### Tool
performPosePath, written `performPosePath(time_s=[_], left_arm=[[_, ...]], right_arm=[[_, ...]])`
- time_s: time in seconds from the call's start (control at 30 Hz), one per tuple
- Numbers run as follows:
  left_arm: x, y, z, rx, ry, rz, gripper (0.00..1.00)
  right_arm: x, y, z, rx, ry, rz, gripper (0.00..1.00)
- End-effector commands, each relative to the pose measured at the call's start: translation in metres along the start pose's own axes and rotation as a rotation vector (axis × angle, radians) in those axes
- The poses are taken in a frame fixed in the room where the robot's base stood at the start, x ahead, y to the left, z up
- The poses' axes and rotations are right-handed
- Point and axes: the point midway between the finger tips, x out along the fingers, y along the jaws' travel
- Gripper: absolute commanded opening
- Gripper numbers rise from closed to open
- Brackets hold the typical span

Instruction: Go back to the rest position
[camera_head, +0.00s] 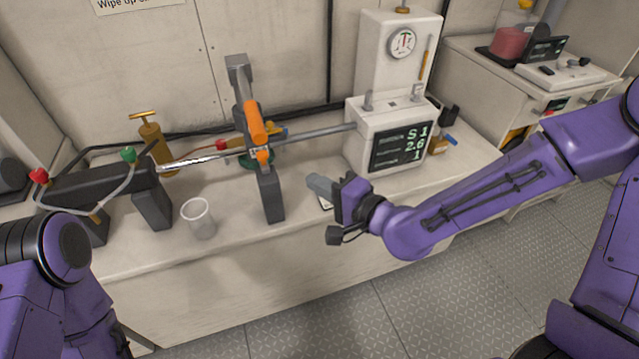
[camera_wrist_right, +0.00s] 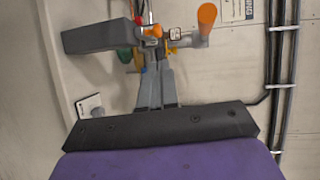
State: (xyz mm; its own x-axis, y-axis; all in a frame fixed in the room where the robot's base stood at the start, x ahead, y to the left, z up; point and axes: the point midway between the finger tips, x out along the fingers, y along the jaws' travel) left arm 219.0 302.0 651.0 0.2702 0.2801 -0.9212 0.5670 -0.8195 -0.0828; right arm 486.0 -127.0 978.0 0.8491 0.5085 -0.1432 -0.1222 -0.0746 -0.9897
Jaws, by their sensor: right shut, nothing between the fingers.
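My right gripper (camera_head: 318,187) is in front of the workbench, above its front edge, to the right of the grey clamp stand (camera_head: 270,192). It is shut and empty. The right wrist view shows the fingers of my right gripper (camera_wrist_right: 156,88) together, pointing toward the stand with the orange handle (camera_wrist_right: 206,18). My right arm comes in from the right. Part of my left arm shows at the lower left, but my left gripper is out of view.
On the workbench (camera_head: 235,243) stand a clear cup (camera_head: 199,218), a brass pump (camera_head: 150,140), a horizontal metal rod and a white instrument with a dial and display (camera_head: 400,148). A small dark-and-white item (camera_head: 326,203) lies partly hidden behind my right gripper. The metal floor (camera_head: 335,318) in front is clear.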

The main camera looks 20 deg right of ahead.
Motion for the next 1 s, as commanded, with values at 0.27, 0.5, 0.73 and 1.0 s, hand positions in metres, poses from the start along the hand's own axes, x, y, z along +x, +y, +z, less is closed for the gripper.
performPosePath(time_s=[0.27, 0.5, 0.73, 1.0], left_arm=[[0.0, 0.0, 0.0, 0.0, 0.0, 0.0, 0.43], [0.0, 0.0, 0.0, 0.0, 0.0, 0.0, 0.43], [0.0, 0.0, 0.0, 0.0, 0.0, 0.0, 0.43], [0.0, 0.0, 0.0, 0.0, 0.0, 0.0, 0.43]], right_arm=[[0.0, 0.0, 0.0, -0.001, 0.0, 0.0, 0.0], [-0.013, 0.065, -0.042, -0.25, 0.193, 0.238, 0.0], [-0.117, 0.249, -0.058, -0.5, 0.24, 0.887, 0.0], [-0.253, 0.358, -0.025, -0.651, 0.066, 1.344, 0.0]])
